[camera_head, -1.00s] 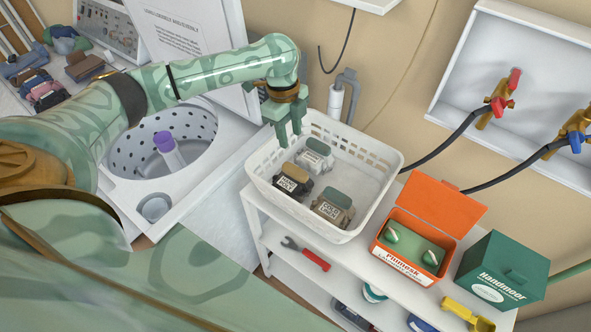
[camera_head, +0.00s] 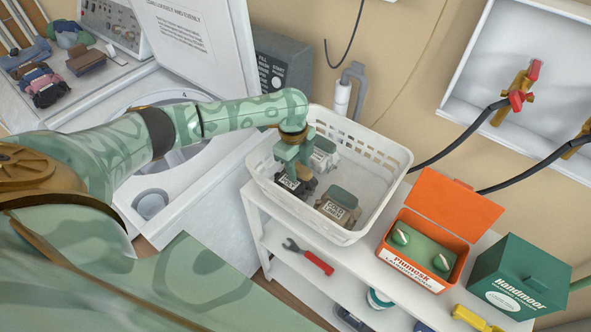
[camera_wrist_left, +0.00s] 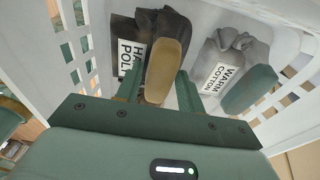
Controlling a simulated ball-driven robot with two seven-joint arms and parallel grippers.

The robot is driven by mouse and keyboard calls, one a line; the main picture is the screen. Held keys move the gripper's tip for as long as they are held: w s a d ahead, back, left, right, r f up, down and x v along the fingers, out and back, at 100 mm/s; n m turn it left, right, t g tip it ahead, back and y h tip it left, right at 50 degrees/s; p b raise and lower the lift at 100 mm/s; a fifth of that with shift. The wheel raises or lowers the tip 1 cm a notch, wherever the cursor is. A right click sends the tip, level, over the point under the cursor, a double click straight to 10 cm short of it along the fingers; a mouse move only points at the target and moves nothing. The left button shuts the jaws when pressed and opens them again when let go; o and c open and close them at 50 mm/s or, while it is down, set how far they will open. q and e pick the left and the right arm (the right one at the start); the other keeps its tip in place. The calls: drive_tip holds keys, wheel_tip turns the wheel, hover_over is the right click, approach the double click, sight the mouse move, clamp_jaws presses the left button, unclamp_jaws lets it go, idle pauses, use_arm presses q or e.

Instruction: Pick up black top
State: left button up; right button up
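The black top (camera_head: 287,184) is a dark folded bundle with a white label, in the white basket (camera_head: 372,142) at its near left side. In the left wrist view the black top (camera_wrist_left: 122,30) has a tan oval piece (camera_wrist_left: 165,65) on it. My left gripper (camera_head: 291,172) is down in the basket over the black top and partly hides it. In the wrist view my left gripper's fingers (camera_wrist_left: 159,82) are apart, one on each side of the tan piece. I cannot tell whether they touch it. My right gripper is not in view.
The basket walls stand close around my gripper. An open orange box (camera_head: 423,245) and a green box (camera_head: 515,278) stand to the right.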

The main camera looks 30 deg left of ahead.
use_arm(q)
clamp_jaws()
drive_tip(key=shift+r, duration=0.15)
